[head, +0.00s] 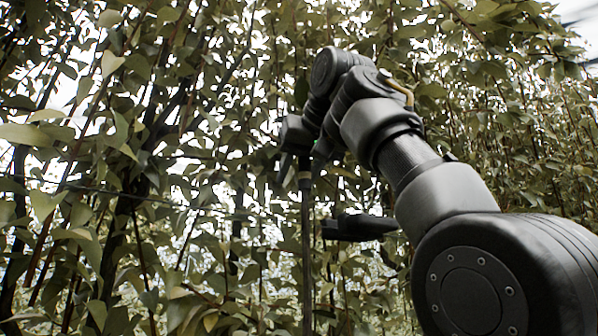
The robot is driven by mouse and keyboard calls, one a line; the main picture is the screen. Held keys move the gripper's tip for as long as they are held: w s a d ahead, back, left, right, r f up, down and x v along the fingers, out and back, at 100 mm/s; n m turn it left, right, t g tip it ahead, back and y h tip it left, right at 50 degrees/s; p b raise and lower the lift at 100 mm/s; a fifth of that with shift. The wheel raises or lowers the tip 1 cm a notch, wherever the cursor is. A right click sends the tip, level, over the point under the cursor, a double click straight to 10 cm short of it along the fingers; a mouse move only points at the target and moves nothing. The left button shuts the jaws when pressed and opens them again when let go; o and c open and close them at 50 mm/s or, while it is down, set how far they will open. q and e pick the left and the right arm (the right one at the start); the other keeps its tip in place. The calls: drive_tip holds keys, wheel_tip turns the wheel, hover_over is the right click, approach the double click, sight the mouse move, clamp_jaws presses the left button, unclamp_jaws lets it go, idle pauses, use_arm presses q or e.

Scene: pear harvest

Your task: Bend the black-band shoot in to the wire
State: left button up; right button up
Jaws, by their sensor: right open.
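A straight upright brown shoot (306,255) rises from the bottom edge at the middle of the head view. A dark band (304,184) shows near its visible top, just below my right gripper. My right gripper (303,165) is open, with its fingertips pointing down on either side of the shoot's top. I cannot tell whether a finger touches it. A thin dark wire (130,196) runs across the left half of the view. The shoot's upper part is hidden behind the gripper. My left gripper is not in view.
Dense leafy branches (480,110) fill the background and both sides, with several dark stems at left. A dark, blunt object (358,227) juts out beside the shoot at right; I cannot tell what it is. Leaves hang close around the gripper.

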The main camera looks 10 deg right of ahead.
drive_tip(key=shift+s, duration=0.3)
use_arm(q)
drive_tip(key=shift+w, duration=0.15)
use_arm(e)
drive_tip(key=v, duration=1)
drive_tip(key=shift+r, duration=0.15)
drive_tip(key=shift+d, duration=0.1)
